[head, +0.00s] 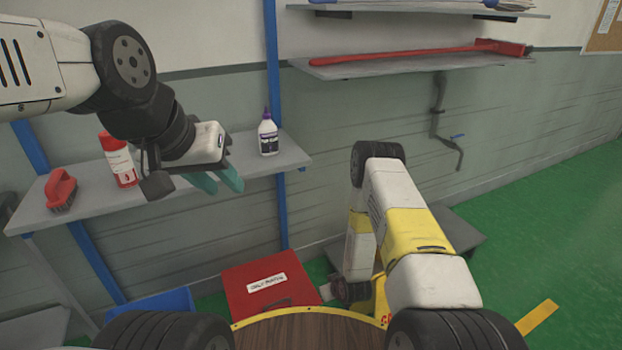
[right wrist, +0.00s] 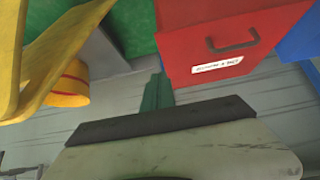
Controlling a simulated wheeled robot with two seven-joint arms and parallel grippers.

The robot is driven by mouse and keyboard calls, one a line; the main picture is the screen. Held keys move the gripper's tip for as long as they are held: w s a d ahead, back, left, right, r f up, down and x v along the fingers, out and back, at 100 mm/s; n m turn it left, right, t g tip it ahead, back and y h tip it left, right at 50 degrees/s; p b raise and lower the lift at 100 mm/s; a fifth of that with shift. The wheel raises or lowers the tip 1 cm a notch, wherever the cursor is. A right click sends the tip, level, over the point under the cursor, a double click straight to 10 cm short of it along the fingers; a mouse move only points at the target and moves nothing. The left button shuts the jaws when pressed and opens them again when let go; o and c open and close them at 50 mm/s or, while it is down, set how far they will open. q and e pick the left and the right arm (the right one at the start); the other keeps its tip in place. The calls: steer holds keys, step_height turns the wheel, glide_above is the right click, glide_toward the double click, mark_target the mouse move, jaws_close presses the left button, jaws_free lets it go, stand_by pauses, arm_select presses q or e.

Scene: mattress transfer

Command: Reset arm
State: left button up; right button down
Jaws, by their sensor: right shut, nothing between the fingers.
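My left gripper (head: 217,183) hangs at the upper left of the head view, in front of the wall shelf. Its two teal fingers show side by side with a small gap and nothing between them. My right arm rises at the right of the head view and bends down beyond its elbow; its gripper is hidden there. In the right wrist view my right gripper (right wrist: 157,92) shows green fingers close together, shut and empty. It points toward a red box (right wrist: 225,35) with a handle and a white label. The red box also lies on the floor in the head view (head: 262,296).
The grey shelf (head: 215,164) holds a red brush (head: 61,190), a red container (head: 118,160) and a white bottle (head: 268,135). A higher shelf (head: 400,63) holds a long red tool (head: 420,54). Green floor (head: 560,230) is open at the right.

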steer(key=w+d+r+m+h, duration=0.15)
steer(key=w+r, duration=0.25)
steer(key=r, duration=1)
steer(key=w+d+r+y, duration=0.1)
steer(key=w+d+r, duration=0.2)
steer(key=r, duration=1)
steer(key=s+d+r, duration=0.1)
steer(key=s+r, duration=0.2)
steer(key=r, duration=1)
steer(key=s+d+r+m, duration=0.2)
steer(key=s+r, duration=0.8)
steer(key=r, duration=0.2)
steer(key=s+r, duration=0.3)
steer(key=s, duration=0.5)
steer(key=s+r+g, duration=0.1)
steer(key=s+r, duration=0.3)
steer(key=s, duration=0.5)
steer(key=shift+d, duration=0.15)
steer(key=shift+m, duration=0.25)
